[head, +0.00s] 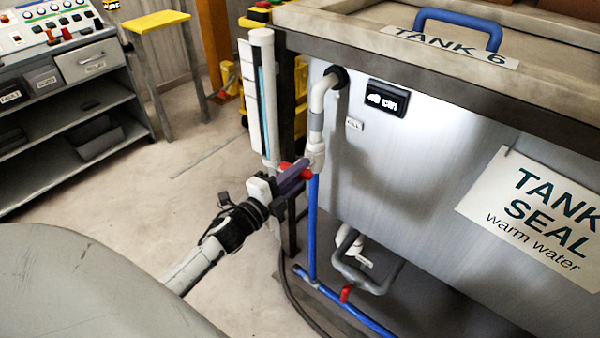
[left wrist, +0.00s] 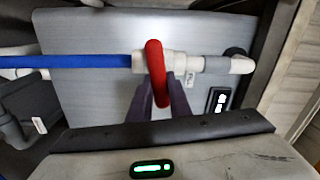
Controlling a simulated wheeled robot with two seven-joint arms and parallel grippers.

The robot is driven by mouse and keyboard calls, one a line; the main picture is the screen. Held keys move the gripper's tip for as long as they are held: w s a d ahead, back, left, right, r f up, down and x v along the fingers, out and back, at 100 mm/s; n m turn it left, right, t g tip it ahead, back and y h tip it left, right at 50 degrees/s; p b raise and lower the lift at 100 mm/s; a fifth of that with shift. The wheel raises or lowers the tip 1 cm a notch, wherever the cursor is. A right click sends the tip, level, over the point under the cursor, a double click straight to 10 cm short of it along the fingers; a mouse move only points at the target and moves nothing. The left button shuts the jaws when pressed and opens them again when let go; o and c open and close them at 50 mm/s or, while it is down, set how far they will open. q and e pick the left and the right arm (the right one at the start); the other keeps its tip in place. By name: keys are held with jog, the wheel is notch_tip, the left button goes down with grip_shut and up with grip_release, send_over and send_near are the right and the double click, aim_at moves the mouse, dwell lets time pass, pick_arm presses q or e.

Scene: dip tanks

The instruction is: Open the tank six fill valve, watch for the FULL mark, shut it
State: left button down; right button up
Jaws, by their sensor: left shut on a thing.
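Tank six (head: 430,160) is a grey metal tank with a "TANK 6" label (head: 450,47) on its rim. Its fill valve has a red lever (head: 283,167) on the white fitting above a blue vertical pipe (head: 313,230). The lever lies across the pipe; it also shows in the left wrist view (left wrist: 155,72). My left gripper (head: 292,178) is shut on the lever, its purple fingers either side of it. A dark display (head: 387,98) seems to read 48 cm. A white upright gauge (head: 264,95) with a blue strip stands at the tank's corner; no FULL mark is legible. My right gripper is out of view.
A "TANK SEAL warm water" sign (head: 535,215) hangs on the tank front. A lower red valve handle (head: 346,293) sits by the floor pipes.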

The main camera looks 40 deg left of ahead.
pick_arm(q)
jog(key=shift+f+m+b, duration=0.2)
jog(key=shift+m+b, duration=0.1)
jog(key=shift+m, duration=0.7)
jog(key=c, duration=1.6)
grip_release()
jog(key=shift+c, duration=0.2)
jog(key=s, duration=1)
jog(key=shift+s+a, duration=0.2)
jog(key=shift+a, duration=0.2)
